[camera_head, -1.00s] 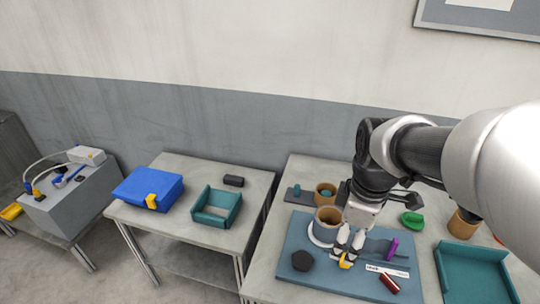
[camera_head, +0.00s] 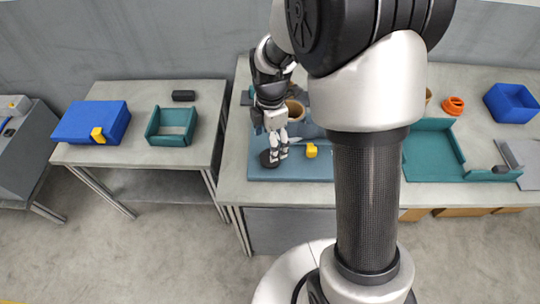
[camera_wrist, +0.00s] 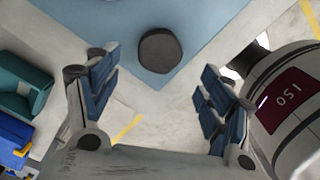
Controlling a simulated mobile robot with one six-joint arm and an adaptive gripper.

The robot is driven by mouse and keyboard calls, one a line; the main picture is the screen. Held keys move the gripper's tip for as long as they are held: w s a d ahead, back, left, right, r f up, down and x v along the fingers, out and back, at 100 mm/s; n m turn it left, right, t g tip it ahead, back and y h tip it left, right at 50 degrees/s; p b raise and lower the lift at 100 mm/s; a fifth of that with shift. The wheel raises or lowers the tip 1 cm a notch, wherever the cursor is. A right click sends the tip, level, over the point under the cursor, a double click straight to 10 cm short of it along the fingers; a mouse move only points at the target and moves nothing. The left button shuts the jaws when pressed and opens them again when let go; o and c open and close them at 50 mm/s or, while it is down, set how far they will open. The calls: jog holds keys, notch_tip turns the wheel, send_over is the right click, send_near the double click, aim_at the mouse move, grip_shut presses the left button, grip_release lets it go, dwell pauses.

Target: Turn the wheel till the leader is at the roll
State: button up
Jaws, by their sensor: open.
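A dark, round, knob-like piece (camera_head: 267,158) lies on the blue mat (camera_head: 302,173) near its front left corner. In the wrist view the dark piece (camera_wrist: 160,50) is beyond the fingertips, between their lines, and looks apart from them. My gripper (camera_head: 277,155) is over that corner, beside the dark piece in the head view. In the wrist view my gripper (camera_wrist: 158,82) is open with nothing between its fingers. A yellow piece (camera_head: 312,150) sits on the mat to the right. My arm hides most of the mat; no leader or roll can be made out.
A teal tray (camera_head: 437,124), an orange piece (camera_head: 453,105) and a blue bin (camera_head: 512,102) stand to the right. The left table holds a blue box (camera_head: 92,122), a teal bin (camera_head: 172,126) and a black block (camera_head: 183,95). Floor shows between the tables.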

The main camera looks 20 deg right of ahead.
notch_tip(320, 180, down, 7)
jog(key=shift+r+b, duration=0.1)
jog(key=shift+b, duration=0.8)
jog(key=shift+c, duration=0.6)
jog(key=c, duration=0.9)
